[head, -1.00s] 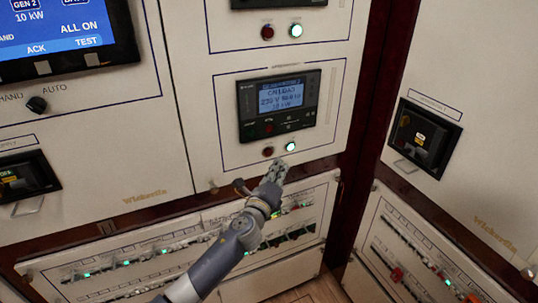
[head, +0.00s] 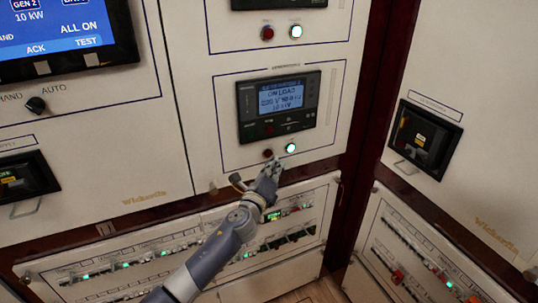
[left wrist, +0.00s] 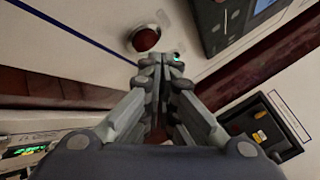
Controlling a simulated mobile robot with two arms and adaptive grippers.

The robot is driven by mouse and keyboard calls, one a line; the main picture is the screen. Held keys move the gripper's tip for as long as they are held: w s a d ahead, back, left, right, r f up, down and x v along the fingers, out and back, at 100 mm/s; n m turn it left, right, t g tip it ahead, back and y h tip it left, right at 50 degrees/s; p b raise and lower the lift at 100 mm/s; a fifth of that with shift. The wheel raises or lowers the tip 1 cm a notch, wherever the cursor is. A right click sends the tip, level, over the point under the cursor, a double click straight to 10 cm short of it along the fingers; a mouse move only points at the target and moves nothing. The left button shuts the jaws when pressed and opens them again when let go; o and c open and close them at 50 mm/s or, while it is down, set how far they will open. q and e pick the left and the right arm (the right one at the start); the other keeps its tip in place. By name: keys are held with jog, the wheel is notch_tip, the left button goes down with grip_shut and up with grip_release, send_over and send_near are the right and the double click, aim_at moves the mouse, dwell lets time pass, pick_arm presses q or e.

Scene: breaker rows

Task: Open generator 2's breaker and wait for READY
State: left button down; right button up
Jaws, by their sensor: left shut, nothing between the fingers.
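A generator control unit (head: 280,107) on the white panel has a lit screen reading ON LOAD with volts and kW. Its frame label is too blurred to tell which generator it serves. Below it are a dark red button (head: 268,153) and a lit green button (head: 291,148). My left gripper (head: 271,167) is shut and empty, just below the red button. In the left wrist view the red button (left wrist: 146,38) lies ahead and left of the fingertips (left wrist: 165,65). My right gripper is not in view.
Another red (head: 267,33) and green button pair sits above. A large blue display (head: 55,30) reads GEN 2, 10 kW, ALL ON. Black breakers are set at left (head: 22,177) and on the right-hand panel (head: 424,138). Breaker rows (head: 290,217) run below my gripper.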

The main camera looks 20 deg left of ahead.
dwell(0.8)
pick_arm(q)
jog(key=shift+w+a, duration=0.3)
jog(key=shift+w+a, duration=0.3)
dwell(0.8)
jog(key=shift+s+d, duration=0.6)
jog(key=shift+s, duration=0.05)
dwell(0.3)
jog(key=s+d+p, duration=0.1)
jog(key=s+d, duration=0.2)
jog(key=shift+s+d, duration=0.25)
jog(key=shift+d, duration=0.05)
dwell(0.8)
